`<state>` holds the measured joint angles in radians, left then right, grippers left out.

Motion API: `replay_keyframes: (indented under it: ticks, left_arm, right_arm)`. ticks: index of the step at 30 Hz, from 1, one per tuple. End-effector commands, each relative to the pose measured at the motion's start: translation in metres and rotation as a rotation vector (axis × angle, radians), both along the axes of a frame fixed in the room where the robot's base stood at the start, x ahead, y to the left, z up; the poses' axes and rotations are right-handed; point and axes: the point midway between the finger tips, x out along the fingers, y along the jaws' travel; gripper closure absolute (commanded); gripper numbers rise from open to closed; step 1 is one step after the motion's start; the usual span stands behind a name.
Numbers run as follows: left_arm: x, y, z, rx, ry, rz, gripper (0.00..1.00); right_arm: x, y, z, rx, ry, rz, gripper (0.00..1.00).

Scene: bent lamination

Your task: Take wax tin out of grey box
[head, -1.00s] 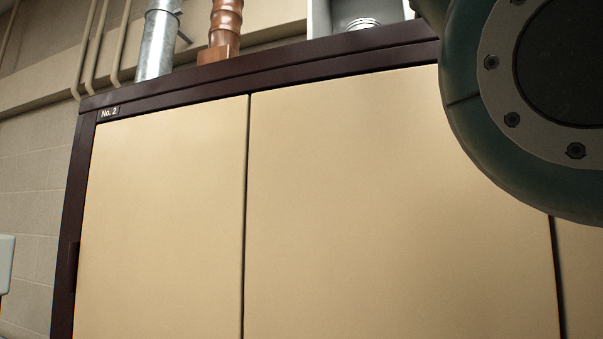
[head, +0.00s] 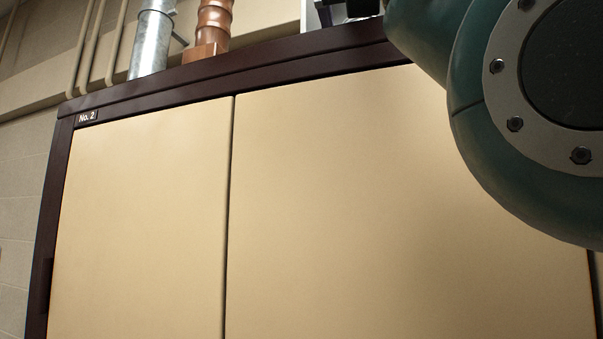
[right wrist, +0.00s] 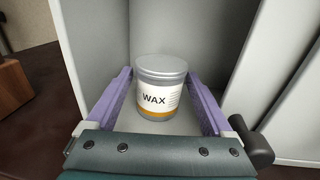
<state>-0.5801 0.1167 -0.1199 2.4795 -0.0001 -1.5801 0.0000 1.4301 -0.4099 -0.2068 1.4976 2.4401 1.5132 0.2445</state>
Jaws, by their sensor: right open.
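The wax tin (right wrist: 161,88) is a grey cylinder with a lid and a white label reading WAX above an orange band. It stands upright inside the grey box (right wrist: 92,45) in the right wrist view. My right gripper (right wrist: 159,78) is open, with its purple fingers on either side of the tin. I cannot tell whether either finger touches it. In the head view only a corner of the grey box (head: 311,14) shows at the top edge, and the tin is hidden. My left gripper is not in view.
The box stands on top of a tall cabinet with beige doors (head: 140,220) and a dark frame. A copper-coloured pipe (head: 213,28) and a galvanised pipe (head: 152,42) stand left of it. In the right wrist view a brown block (right wrist: 16,95) is at the left.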

Motion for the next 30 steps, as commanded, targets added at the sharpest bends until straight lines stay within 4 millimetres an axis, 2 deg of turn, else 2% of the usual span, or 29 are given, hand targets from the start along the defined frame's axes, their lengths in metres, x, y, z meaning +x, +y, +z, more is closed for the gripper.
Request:
replay_keyframes:
  ticks: [3,9,30]
  left_arm:
    - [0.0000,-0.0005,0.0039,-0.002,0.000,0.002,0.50]
    - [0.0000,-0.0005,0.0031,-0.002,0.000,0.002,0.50]
    - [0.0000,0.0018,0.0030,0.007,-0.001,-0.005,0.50]
  right_arm:
    - [0.0066,-0.0020,0.0006,0.000,0.001,0.000,0.14]
    - [0.0065,-0.0020,0.0001,0.001,-0.001,0.000,0.15]
    - [0.0061,-0.0019,0.0005,0.001,-0.001,0.000,0.94]
